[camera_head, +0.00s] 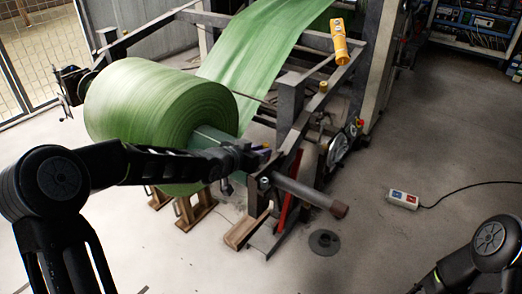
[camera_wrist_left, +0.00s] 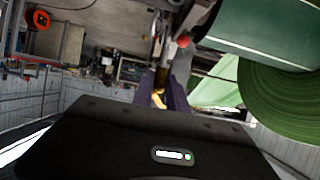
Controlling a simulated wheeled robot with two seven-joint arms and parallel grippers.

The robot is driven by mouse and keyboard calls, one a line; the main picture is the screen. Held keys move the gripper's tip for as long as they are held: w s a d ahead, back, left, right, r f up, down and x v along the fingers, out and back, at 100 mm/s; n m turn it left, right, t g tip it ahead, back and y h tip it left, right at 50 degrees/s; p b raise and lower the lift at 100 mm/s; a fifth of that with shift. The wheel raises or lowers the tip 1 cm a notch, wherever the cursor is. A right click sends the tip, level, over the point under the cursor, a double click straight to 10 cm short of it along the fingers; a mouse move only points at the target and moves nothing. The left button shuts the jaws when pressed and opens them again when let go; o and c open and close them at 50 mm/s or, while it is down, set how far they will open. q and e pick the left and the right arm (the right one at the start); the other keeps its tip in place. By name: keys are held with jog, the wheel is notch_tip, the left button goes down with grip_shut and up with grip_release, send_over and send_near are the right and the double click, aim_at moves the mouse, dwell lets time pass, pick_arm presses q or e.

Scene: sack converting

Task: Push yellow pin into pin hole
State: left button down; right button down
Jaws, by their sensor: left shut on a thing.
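My left gripper (camera_head: 264,152) reaches in from the left, beside the near end of the green roll's shaft and the machine frame. In the left wrist view its purple fingers (camera_wrist_left: 172,92) are closed on a small yellow piece, the yellow pin (camera_wrist_left: 158,98), which is mostly hidden between them. In the head view the pin cannot be made out. The pin hole cannot be made out in either view, so I cannot tell whether the pin touches it. My right arm shows at the lower right of the head view, with its gripper out of view.
A large green roll (camera_head: 150,105) feeds a green web (camera_head: 262,45) up into the machine. A grey bar (camera_head: 305,193) sticks out right of my gripper. A yellow pendant (camera_head: 340,42) hangs above. A socket box (camera_head: 403,199) and cable lie on the open floor at right.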

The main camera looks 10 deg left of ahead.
pick_arm(q)
notch_tip(320, 180, down, 6)
jog(key=b, duration=0.4)
jog(key=shift+s, duration=0.1)
dwell(1.5)
jog(key=shift+f+b, duration=1)
jog(key=shift+f, duration=0.2)
dwell(0.3)
jog(key=c, duration=1.6)
grip_release()
jog(key=shift+r, duration=0.1)
jog(key=shift+o, duration=0.2)
jog(key=o, duration=0.5)
